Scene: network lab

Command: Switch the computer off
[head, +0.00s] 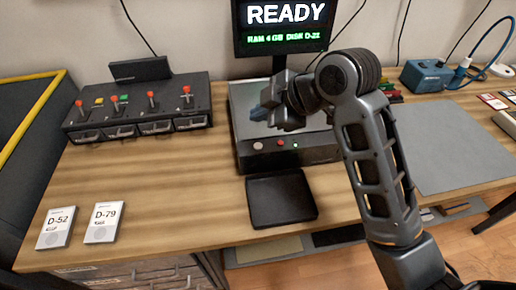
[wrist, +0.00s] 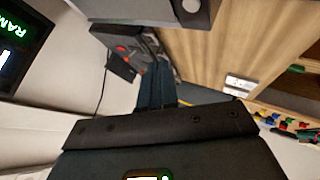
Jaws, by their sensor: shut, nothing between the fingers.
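The computer (head: 316,147) is a grey box on the wooden bench. Its monitor (head: 285,28) reads READY, with a green line about RAM 4 GB and a disk below. The computer's front has a round pale button (head: 258,146) and small red and green lights (head: 287,143). In the wrist view the computer (wrist: 135,8) fills the top edge, with a round button (wrist: 192,6). My gripper (head: 260,112) is shut and empty, over the computer's top in the head view, above and behind the button. Its fingers (wrist: 157,85) show together in the wrist view. Contact with the computer cannot be told.
A black tray (head: 282,200) lies in front of the computer. A dark box with red-tipped levers (head: 140,108) stands left. Two disks, D-52 (head: 55,228) and D-79 (head: 102,223), lie front left. A grey mat (head: 440,145) and a blue device (head: 427,77) are right.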

